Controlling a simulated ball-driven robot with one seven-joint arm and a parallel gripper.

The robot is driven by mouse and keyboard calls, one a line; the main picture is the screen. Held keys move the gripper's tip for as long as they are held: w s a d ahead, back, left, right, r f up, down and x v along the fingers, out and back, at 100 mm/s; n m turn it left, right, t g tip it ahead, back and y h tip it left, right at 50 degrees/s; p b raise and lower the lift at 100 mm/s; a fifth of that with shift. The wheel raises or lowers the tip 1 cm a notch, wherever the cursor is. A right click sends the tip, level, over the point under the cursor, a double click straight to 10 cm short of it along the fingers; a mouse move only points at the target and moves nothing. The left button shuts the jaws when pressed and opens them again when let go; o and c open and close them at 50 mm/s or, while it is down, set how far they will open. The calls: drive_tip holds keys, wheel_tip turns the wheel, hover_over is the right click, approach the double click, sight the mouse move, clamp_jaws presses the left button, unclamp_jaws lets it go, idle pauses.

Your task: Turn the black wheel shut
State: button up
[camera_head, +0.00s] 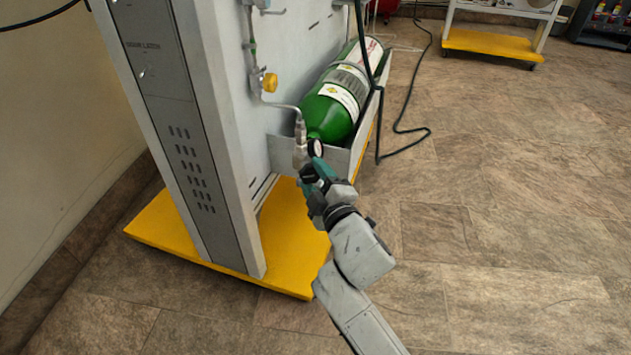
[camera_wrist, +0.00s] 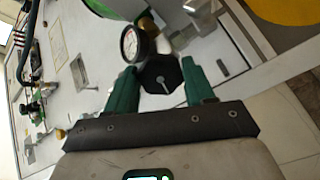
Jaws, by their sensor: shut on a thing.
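The black wheel (camera_wrist: 161,77) shows in the wrist view as a dark many-sided knob with a small light pin at its middle. My gripper (camera_wrist: 160,84) has its two green fingers on either side of the wheel and is shut on it. In the head view my gripper (camera_head: 312,165) reaches the valve end of the green cylinder (camera_head: 330,112), and the wheel is hidden there behind the fingers. A round white gauge (camera_wrist: 130,44) sits just beyond the wheel; it also shows in the head view (camera_head: 315,147).
The cylinder lies in a grey tray (camera_head: 345,160) on the side of a tall grey cabinet (camera_head: 215,130) with a yellow base (camera_head: 160,232). A yellow knob (camera_head: 270,82) and metal tube are on the panel. A dark hose hangs beside the tray.

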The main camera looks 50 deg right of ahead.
drive_tip(key=m, duration=0.3)
drive_tip(key=shift+f+m+b, duration=0.2)
drive_tip(key=shift+m+b, duration=0.15)
drive_tip(key=shift+m, duration=0.05)
drive_tip(key=m, duration=0.4)
drive_tip(key=shift+m, duration=0.3)
drive_tip(key=m, duration=0.3)
drive_tip(key=shift+a+m, duration=0.1)
drive_tip(key=shift+m, duration=2)
drive_tip(key=shift+f, duration=0.1)
drive_tip(key=o, duration=1)
drive_tip(key=shift+o, duration=0.2)
drive_tip(key=p+v, duration=0.1)
drive_tip(key=v, duration=0.9)
drive_tip(key=shift+s+a, duration=0.2)
drive_tip(key=shift+s, duration=0.1)
